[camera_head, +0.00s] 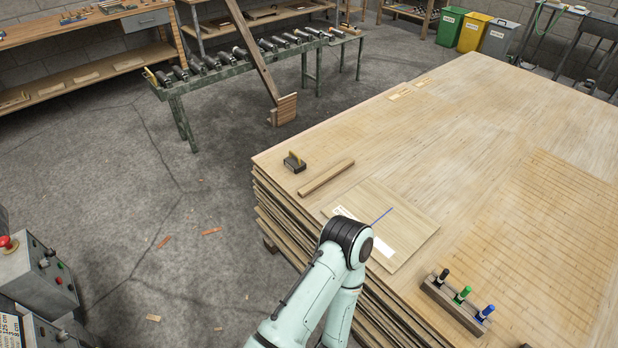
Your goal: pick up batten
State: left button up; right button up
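A short wooden batten (326,177) lies flat near the left edge of the top sheet of the veneer stack (480,120). It lies at a slant, its right end farther back than its left. Nothing touches it from above. One of my arms (335,270) comes up from the bottom middle, its dark joint over the near edge of the stack, in front of the batten. I cannot tell which arm it is. Neither gripper shows.
A dark block with a yellow handle (294,162) lies just behind the batten. A smaller panel (405,228) with white labels and a blue stroke lies in front of it. A marker holder (455,305) stands at the near edge. A control box (38,275) is at left.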

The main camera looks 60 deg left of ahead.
aim_at(317, 183)
jog(key=u, duration=1.9)
jog(key=i+j, duration=0.5)
jog(key=j, duration=0.15)
